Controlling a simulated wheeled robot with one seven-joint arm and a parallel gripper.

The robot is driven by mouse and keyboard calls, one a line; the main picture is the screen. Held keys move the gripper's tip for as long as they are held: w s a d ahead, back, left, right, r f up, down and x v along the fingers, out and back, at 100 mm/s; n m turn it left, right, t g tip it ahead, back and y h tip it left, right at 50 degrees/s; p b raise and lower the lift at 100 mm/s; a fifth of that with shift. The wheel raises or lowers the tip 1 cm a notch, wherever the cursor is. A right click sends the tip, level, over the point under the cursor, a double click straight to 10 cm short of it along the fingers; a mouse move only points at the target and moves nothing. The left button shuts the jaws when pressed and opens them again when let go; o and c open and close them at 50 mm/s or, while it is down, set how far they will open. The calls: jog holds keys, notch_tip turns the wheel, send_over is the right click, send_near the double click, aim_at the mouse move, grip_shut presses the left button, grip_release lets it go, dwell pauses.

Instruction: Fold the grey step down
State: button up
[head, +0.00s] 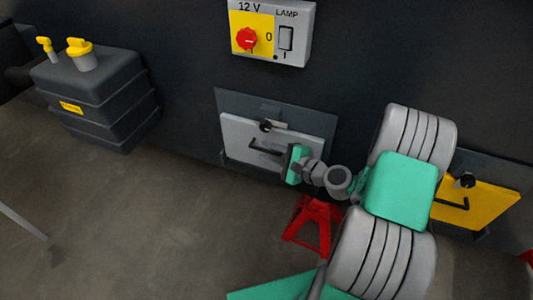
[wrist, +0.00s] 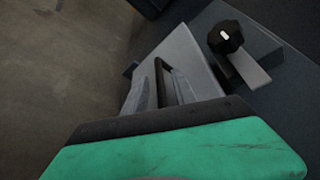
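The grey step (head: 236,136) is a light grey panel standing upright against a dark plate on the chassis wall. It carries a black bar handle (head: 262,148), also seen in the wrist view (wrist: 163,72). A black knob (head: 265,125) with a light grey tab sits at the panel's top edge; the wrist view shows the knob (wrist: 226,37) with a white mark. My gripper (head: 284,153) is at the right part of the handle. In the wrist view its two grey fingers (wrist: 164,93) are apart, with the handle between or just beyond them; contact cannot be told.
A yellow panel (head: 483,204) with a similar handle and knob is at the right, partly behind my arm. A red stand (head: 314,226) is on the floor below my gripper. A switch box (head: 271,33) is above, and a dark tank (head: 95,95) stands left. The left floor is mostly clear.

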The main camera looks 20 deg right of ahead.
jog(key=shift+w+a, duration=0.2)
jog(key=shift+w, duration=0.1)
jog(key=shift+c, duration=0.3)
grip_shut()
dwell(0.9)
